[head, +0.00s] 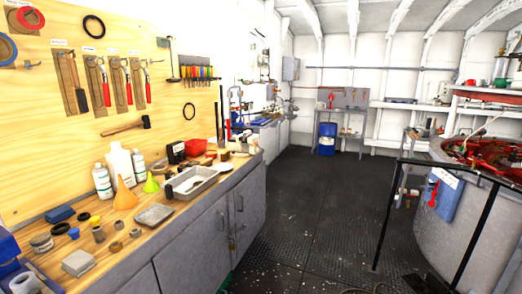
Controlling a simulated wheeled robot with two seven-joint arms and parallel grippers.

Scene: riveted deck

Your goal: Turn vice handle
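I cannot pick out a vice or its handle with certainty. A blue object (8,246) at the left edge, on the near end of the wooden workbench (118,262), is cut off by the frame, so I cannot tell what it is. More blue items (264,118) show on a far bench along the left wall, too small to make out. Neither of my grippers is in view.
The bench holds bottles (120,163), an orange funnel (124,196), metal trays (191,182) and small parts. Tools hang on the wooden wall above. Dark floor (300,215) is open in the middle. A black railing (388,215) and large round tank (445,235) stand right.

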